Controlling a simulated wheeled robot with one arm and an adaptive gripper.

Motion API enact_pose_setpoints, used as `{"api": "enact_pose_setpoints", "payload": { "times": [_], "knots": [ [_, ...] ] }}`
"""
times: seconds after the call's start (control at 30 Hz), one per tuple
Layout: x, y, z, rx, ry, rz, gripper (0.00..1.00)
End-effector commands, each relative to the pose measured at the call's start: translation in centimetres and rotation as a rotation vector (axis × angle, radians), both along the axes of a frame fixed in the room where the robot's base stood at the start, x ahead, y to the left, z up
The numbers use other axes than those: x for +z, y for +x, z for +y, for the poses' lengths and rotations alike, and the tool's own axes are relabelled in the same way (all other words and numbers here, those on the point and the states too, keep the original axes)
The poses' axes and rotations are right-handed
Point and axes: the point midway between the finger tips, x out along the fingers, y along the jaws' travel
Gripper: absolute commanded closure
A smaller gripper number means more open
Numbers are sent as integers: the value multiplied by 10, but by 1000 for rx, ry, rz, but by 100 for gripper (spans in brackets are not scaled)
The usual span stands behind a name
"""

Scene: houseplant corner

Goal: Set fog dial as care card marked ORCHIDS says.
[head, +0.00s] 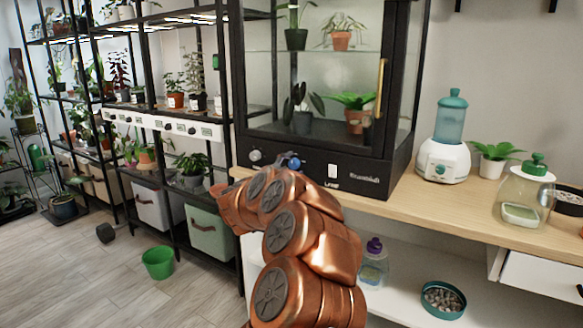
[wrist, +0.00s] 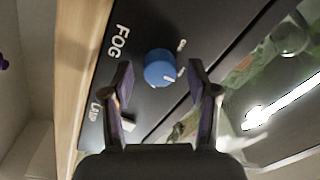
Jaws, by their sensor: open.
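The blue fog dial (wrist: 160,67) sits on the black cabinet front beside the white word FOG in the wrist view. A white line on its face points toward the picture's lower right. Small white marks surround it, too blurred to read. My gripper (wrist: 161,66) is open, with one finger on each side of the dial; I cannot tell whether either touches it. In the head view a bit of blue, likely the dial (head: 293,163), shows just above my copper arm, which hides the gripper. No card marked ORCHIDS is readable in either view.
The glass plant cabinet (head: 318,90) stands on a wooden counter (head: 455,208). A silver knob (head: 255,155) and a white lamp switch (head: 332,171) share its panel. A humidifier (head: 445,150) and glass bottle (head: 524,195) stand right. A green bucket (head: 158,263) is on the floor.

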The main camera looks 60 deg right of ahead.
Motion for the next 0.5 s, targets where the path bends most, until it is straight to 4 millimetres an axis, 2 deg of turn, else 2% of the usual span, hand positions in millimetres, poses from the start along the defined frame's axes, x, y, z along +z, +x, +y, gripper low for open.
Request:
{"api": "enact_pose_setpoints", "payload": {
  "times": [0.17, 0.27, 0.5],
  "knots": [
    [-1, 1, 5, 3, 2, 0, 41],
    [-1, 1, 15, 5, 3, 0, 41],
    [-3, -2, 55, 5, 2, 1, 41]
  ]
}}
